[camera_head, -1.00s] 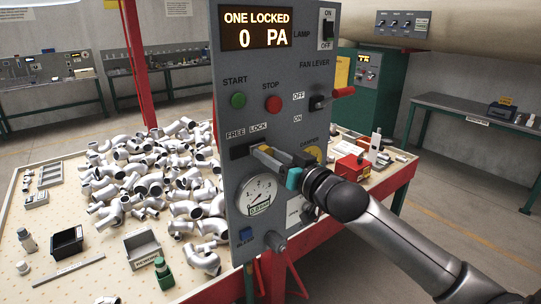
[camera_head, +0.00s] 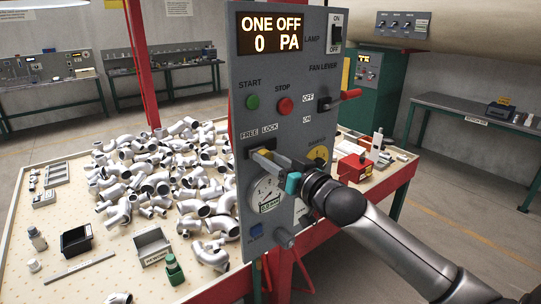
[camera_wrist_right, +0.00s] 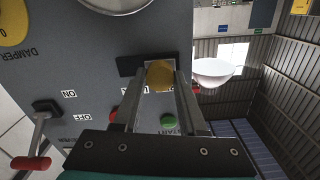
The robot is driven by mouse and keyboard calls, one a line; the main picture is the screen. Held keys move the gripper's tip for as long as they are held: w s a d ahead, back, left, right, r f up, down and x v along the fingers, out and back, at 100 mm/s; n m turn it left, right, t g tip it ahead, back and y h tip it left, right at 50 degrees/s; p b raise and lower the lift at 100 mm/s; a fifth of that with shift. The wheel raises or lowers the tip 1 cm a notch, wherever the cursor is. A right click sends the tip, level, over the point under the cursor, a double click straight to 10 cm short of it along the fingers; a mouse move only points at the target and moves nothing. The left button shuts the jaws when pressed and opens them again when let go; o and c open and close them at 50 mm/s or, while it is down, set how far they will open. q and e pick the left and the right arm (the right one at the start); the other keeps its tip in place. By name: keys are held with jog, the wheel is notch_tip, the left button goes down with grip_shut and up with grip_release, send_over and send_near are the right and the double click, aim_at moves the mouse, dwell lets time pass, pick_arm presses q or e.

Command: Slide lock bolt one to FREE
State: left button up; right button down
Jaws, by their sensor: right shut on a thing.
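The grey control panel (camera_head: 240,95) fills the middle of the head view. Its display (camera_head: 271,34) reads "ONE OFF" and "0 PA". Lock bolt one has a yellow knob (camera_wrist_right: 160,76) in a dark slot (camera_wrist_right: 128,65), under the FREE and LOCK labels (camera_head: 259,133). My right gripper (camera_head: 262,155) is shut on this knob, with one finger on each side of it in the right wrist view. The knob sits toward the FREE side, and dark slot shows on the other side of it. The fingers partly hide the slot. My left gripper is not in view.
A green START button (camera_head: 252,102), a red STOP button (camera_head: 285,106) and a red-handled fan lever (camera_head: 349,95) stand out above the slot. A pressure gauge (camera_head: 266,193) is below, partly behind my gripper. Metal pipe elbows (camera_head: 150,170) crowd the table behind.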

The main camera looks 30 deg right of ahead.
jog(key=shift+a+f, duration=0.1)
jog(key=shift+a, duration=0.1)
jog(key=c, duration=0.9)
grip_release()
jog(key=o, duration=0.3)
jog(key=shift+a, duration=0.15)
jog(key=shift+o, duration=0.8)
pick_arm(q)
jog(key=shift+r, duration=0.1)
pick_arm(e)
jog(key=shift+s, duration=0.15)
